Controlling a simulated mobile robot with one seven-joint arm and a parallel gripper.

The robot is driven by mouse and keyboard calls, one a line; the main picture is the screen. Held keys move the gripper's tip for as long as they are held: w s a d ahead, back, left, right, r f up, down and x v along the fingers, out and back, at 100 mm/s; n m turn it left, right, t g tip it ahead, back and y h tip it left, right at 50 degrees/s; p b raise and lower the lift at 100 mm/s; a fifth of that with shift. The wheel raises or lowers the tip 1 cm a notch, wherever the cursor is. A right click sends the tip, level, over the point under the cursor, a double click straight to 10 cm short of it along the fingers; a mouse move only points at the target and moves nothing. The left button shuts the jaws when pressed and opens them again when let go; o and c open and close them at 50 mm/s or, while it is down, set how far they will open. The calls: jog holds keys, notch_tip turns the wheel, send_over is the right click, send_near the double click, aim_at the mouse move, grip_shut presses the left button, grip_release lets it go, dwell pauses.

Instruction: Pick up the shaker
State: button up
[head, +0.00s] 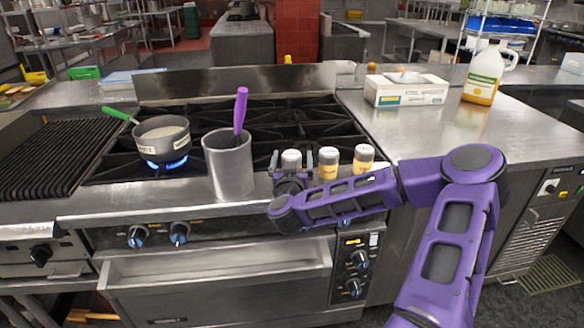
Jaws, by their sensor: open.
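Three shakers with pale caps and yellowish labels stand in a row on the stove's front ledge in the head view: a left shaker (291,160), a middle shaker (328,163) and a right shaker (363,158). My gripper (293,163) is at the left shaker, with its dark fingers apart on either side of the shaker's upper part. The gripper and wrist hide the lower part of that shaker. Contact between fingers and shaker cannot be told. My purple arm reaches in from the right and passes in front of the middle and right shakers, hiding their bases.
A metal canister (229,168) with a purple-handled utensil (240,112) stands left of the shakers. A pot (162,138) sits over a lit blue burner. On the right counter (400,130) are a white box (407,92) and a jug (483,75); its front part is clear.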

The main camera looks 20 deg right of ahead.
grip_shut()
dwell(0.4)
jog(key=shift+r, duration=0.1)
notch_tip(320, 180, up, 15)
jog(key=p, duration=0.6)
jog(key=shift+p, duration=0.3)
jog(key=shift+s, duration=0.1)
